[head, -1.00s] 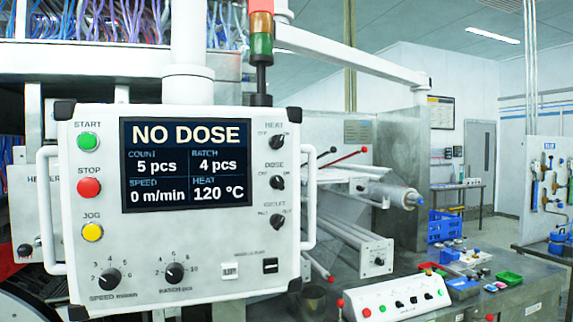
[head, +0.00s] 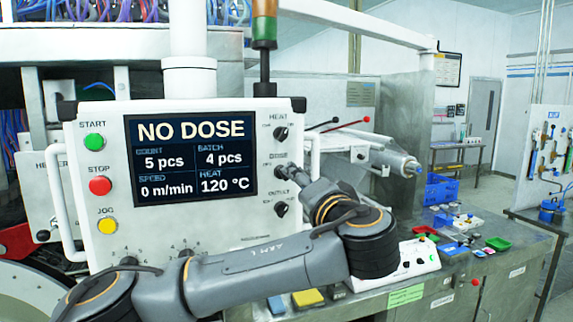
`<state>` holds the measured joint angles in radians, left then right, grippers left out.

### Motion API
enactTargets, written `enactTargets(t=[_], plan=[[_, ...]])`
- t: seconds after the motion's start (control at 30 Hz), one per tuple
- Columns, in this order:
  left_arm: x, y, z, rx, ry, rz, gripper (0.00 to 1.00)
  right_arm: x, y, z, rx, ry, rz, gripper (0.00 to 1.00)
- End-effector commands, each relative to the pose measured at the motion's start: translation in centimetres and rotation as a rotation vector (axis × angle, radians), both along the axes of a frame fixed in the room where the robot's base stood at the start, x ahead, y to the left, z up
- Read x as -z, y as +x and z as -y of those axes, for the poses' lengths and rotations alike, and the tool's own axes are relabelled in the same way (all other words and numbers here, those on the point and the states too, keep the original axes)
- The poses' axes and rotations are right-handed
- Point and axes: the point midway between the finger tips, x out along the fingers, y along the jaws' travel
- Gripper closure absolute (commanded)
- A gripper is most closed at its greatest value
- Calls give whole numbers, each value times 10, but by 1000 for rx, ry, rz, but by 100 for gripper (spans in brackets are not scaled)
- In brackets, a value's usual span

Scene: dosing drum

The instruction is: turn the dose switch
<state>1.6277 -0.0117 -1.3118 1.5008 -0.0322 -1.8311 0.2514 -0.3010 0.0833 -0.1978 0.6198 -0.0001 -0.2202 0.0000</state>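The white control panel (head: 215,222) fills the left half of the head view, and its screen (head: 190,157) reads NO DOSE. The dose switch (head: 282,171) is in the right column, below the heat switch (head: 281,133) and above the lowest switch (head: 281,209). My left arm comes in from the lower left, across the panel's lower part. My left gripper (head: 291,173) is at the dose switch and partly covers it. Its fingers are too small and hidden to tell whether they are open or shut, or whether they touch the knob. My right gripper is out of view.
Green start (head: 93,142), red stop (head: 100,186) and yellow jog (head: 107,226) buttons line the panel's left side. My arm hides much of the lower knobs. A workbench with a blue crate (head: 440,190) and small trays stands at the right.

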Motion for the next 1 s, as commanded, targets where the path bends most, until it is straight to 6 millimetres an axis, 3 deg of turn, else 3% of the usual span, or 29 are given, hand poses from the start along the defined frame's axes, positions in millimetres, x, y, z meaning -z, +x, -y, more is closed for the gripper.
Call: enactTargets(t=[0.03, 0.1, 0.4, 0.8, 0.87, 1.0], plan=[[-7, 11, -5, -5, 0, -2, 46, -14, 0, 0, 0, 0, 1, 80], [-6, 26, -10, -5, 1, -2, 46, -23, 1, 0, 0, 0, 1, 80], [-3, 69, -22, -1, 1, -1, 46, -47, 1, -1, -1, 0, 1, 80], [0, 77, -25, 1, -1, -1, 46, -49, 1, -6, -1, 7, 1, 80], [0, 77, -25, 1, -1, -1, 54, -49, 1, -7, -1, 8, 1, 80], [0, 77, -25, 1, -1, -1, 82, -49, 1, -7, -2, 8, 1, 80]])
